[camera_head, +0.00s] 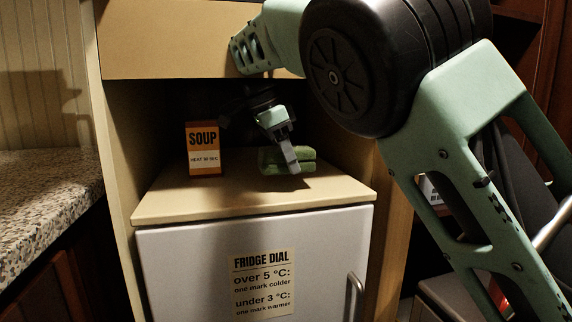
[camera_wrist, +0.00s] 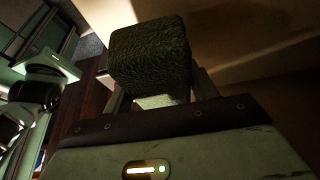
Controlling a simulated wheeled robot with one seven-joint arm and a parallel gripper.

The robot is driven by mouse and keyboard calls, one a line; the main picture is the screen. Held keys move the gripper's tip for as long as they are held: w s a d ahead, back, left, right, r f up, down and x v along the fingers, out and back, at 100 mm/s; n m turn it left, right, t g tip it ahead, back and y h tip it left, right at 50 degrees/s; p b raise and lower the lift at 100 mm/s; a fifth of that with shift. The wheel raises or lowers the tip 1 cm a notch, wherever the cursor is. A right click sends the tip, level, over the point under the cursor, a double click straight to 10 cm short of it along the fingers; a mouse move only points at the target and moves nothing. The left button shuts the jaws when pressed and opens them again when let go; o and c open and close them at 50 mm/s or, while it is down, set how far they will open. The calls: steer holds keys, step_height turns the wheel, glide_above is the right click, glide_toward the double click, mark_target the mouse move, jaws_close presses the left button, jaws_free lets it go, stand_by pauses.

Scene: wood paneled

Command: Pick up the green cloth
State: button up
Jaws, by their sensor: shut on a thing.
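The green cloth (camera_head: 306,156) is a folded or rolled bundle on the wooden top of the small fridge, inside the niche. My gripper (camera_head: 293,166) reaches down to it, and a finger covers part of its front. In the wrist view the cloth (camera_wrist: 150,56) is a dark green, textured block between my gripper's fingers (camera_wrist: 160,88). The gripper is shut on it. From the head view I cannot tell whether the cloth touches the wooden top or hangs just above it.
An orange and white soup box (camera_head: 205,150) stands on the wooden top (camera_head: 235,204) left of the cloth. A yellow panel (camera_head: 170,40) crosses above the niche. The white fridge (camera_head: 190,270) has a handle (camera_head: 354,296) and a label. A speckled counter (camera_head: 45,185) lies at the left.

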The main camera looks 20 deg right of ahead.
steer(key=s+d, duration=0.4)
steer(key=s, duration=1.3)
steer(key=shift+s+d, duration=0.15)
steer(key=shift+s, duration=0.1)
steer(key=shift+o, duration=0.6)
steer(key=shift+p, duration=0.3)
